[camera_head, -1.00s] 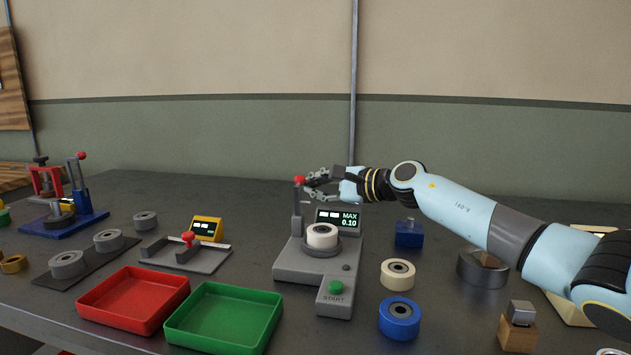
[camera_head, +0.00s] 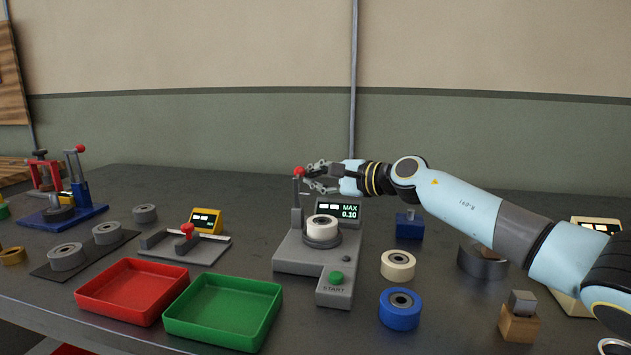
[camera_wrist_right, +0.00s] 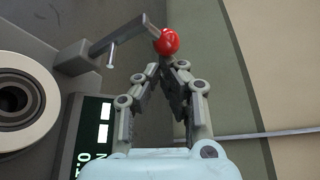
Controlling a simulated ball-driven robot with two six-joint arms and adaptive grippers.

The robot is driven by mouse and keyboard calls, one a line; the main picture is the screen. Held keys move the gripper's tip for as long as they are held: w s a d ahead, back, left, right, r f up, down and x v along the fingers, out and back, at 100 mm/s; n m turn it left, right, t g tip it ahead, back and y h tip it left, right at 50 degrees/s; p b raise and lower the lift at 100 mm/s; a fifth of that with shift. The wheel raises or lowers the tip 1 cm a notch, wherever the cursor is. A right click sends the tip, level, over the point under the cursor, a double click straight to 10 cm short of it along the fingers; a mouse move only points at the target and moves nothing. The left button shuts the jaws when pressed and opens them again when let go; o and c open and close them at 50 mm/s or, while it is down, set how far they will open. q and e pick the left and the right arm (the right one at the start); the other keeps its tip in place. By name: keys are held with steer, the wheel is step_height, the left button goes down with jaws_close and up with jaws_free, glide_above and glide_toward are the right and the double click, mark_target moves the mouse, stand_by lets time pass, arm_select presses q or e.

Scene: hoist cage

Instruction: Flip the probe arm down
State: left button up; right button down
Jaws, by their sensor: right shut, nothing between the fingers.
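The probe arm (camera_head: 297,190) stands upright on the grey gauge station (camera_head: 298,255), with a red ball knob (camera_head: 299,172) at its top. In the right wrist view, the probe arm (camera_wrist_right: 115,38) carries a thin pin and ends in the red knob (camera_wrist_right: 167,42). My right gripper (camera_head: 308,177) is just right of the knob. In the wrist view its fingertips (camera_wrist_right: 168,66) are together right by the knob, with nothing between them; whether they touch it is unclear. A white ring (camera_head: 322,229) sits on the station. My left gripper is out of view.
The station has a display (camera_head: 340,210) reading MAX 0.10 and a green START button (camera_head: 336,277). White (camera_head: 397,264) and blue (camera_head: 400,309) rolls stand to its right. Red (camera_head: 133,317) and green (camera_head: 222,338) trays lie front left. A blue block (camera_head: 409,228) stands behind.

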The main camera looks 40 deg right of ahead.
mark_target(295, 182)
steer(key=shift+s, duration=0.1)
steer(key=shift+n+t, duration=0.5)
steer(key=shift+n, duration=0.3)
steer(key=s+a, duration=0.2)
steer(key=a, duration=0.1)
steer(key=s+a+b, duration=0.1)
steer(key=s+a, duration=0.1)
steer(key=shift+r, duration=0.35)
steer(key=shift+s+a+f, duration=0.45)
steer(key=shift+s+a, duration=0.05)
steer(key=shift+a, duration=0.05)
steer(key=shift+s+a+f, duration=0.55)
steer(key=shift+a+f, duration=0.05)
steer(key=shift+f, duration=0.15)
